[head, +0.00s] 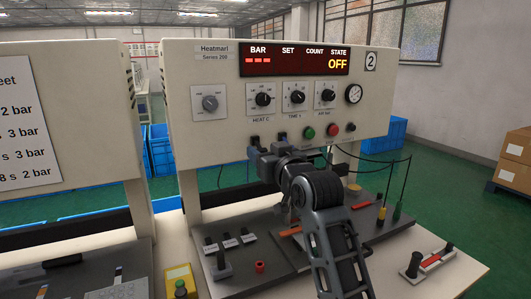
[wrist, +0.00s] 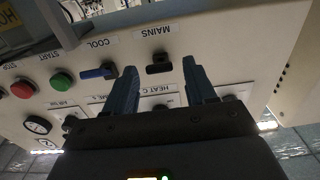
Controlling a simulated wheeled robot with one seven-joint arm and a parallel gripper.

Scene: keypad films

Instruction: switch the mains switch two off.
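The mains switch (wrist: 158,63) is a small black switch under the label MAINS, shown upside down in the wrist view. Its on or off position is hard to tell. My gripper (wrist: 159,68) is open and empty, with one blue-grey finger on each side of the switch in that view; I cannot tell whether they touch the panel. In the head view my gripper (head: 266,147) is at the lower edge of the panel of machine two (head: 220,128) and largely covers the switch area. The display (head: 294,61) reads OFF under STATE, with red dashes under BAR.
The blue COOL switch (wrist: 98,72) sits beside the mains switch, then the green START button (wrist: 61,83) and red STOP button (wrist: 22,89). Dials line the panel above.

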